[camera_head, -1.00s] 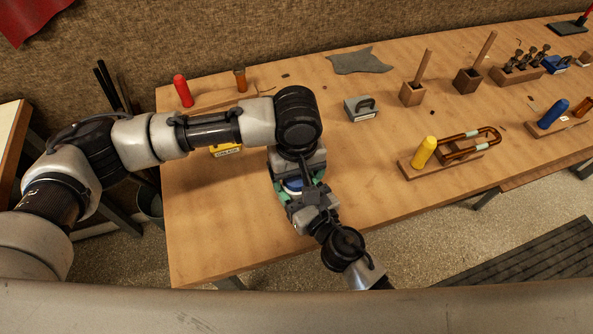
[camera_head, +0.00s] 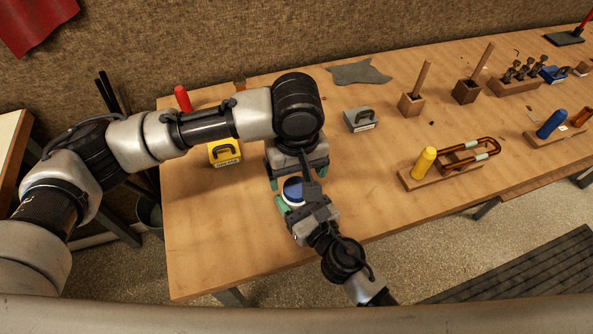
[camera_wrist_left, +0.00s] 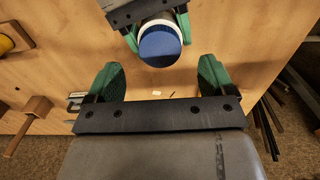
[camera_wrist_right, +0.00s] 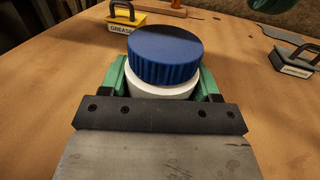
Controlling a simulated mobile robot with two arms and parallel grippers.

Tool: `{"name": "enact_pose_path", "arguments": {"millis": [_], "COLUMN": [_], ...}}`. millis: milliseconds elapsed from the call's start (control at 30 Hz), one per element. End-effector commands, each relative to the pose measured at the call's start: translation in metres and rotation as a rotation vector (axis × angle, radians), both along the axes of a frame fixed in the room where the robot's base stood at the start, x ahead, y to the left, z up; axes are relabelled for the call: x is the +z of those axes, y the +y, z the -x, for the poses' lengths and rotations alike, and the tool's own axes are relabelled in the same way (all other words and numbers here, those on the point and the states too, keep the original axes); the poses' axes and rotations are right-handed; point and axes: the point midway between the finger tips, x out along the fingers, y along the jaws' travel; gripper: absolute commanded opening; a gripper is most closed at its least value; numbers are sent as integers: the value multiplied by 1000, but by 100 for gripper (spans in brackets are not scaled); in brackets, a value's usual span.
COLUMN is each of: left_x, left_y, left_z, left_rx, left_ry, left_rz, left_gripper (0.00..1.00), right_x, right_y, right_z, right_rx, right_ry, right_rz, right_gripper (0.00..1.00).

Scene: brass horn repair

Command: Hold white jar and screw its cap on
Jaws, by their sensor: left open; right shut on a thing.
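The white jar (camera_wrist_right: 162,91) stands upright with its blue cap (camera_wrist_right: 165,53) sitting on top. My right gripper (camera_head: 292,203) is shut on the white jar, its green fingers on both sides below the cap. My left gripper (camera_wrist_left: 160,80) is open and empty, pointing down above the table. In the left wrist view the blue cap (camera_wrist_left: 160,47) lies beyond the fingertips, apart from them. In the head view the cap (camera_head: 293,188) shows just in front of my left gripper. Whether the cap is tight on the jar cannot be told.
A yellow grease box (camera_head: 225,152) stands left of the jar and a grey handled box (camera_head: 360,119) right of it, behind. A yellow-handled tool on a wooden block (camera_head: 440,172) is farther right. The table (camera_head: 220,225) is clear around the jar's front left.

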Motion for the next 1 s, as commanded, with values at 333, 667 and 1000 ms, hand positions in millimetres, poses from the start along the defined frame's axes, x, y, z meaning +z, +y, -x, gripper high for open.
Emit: {"name": "enact_pose_path", "arguments": {"millis": [333,667,1000], "left_x": [36,29,-21], "left_y": [0,0,0], "left_z": [0,0,0], "left_rx": [-2,1,0], "left_ry": [0,1,2], "left_rz": [0,-2,-2], "left_gripper": [83,83,83], "right_x": [0,0,0], "right_y": [0,0,0], "right_z": [0,0,0], "right_rx": [0,0,0], "right_ry": [-1,-1,-1], "right_rz": [-1,-1,-1], "right_gripper": [0,0,0]}}
